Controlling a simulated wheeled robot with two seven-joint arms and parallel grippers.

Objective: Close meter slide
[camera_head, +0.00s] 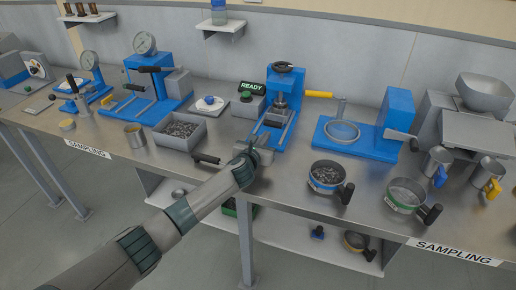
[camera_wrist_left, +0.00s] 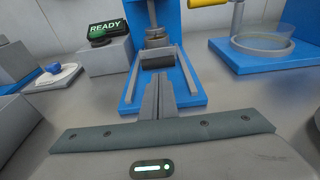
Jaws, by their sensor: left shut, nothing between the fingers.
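The meter is a blue stand (camera_head: 284,84) with a round black top. It has a blue base with two pale rails, and it also shows in the left wrist view (camera_wrist_left: 131,88). A dark grey block (camera_wrist_left: 157,62), which looks like the slide's front, sits between the rails below a metal cylinder (camera_wrist_left: 155,40). My left gripper (camera_head: 264,145) is at the front end of the rails. Its fingers (camera_wrist_left: 158,78) are shut and empty, pointing at the dark block. I cannot tell if they touch it. My right gripper is out of view.
A box with a green READY sign (camera_head: 252,86) stands left of the meter. A grey tray of dark pieces (camera_head: 180,130) and a black handle (camera_head: 206,159) lie further left. A blue-based station with a clear dish (camera_head: 342,131) and two sieve pans (camera_head: 327,175) are to the right.

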